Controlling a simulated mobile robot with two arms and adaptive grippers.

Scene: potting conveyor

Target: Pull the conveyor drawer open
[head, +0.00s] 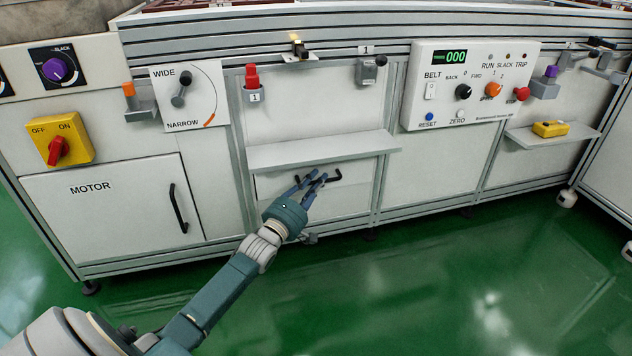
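The conveyor drawer (345,202) is a pale front panel below a small shelf in the middle of the machine. It looks flush with the panels around it. Its black bar handle (333,179) shows at the upper part of the front. My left gripper (313,179) is at the handle, with its blue-grey fingers over the handle's left part. The fingers look spread apart, but whether they touch the handle cannot be told. The gripper hides part of the drawer front. My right gripper is not in view.
A grey shelf (320,150) juts out just above the drawer. The motor cabinet (110,212) with a black vertical handle is at left. A control panel (470,85) is at right, and a yellow box (550,129) lies on another shelf. Green floor in front is clear.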

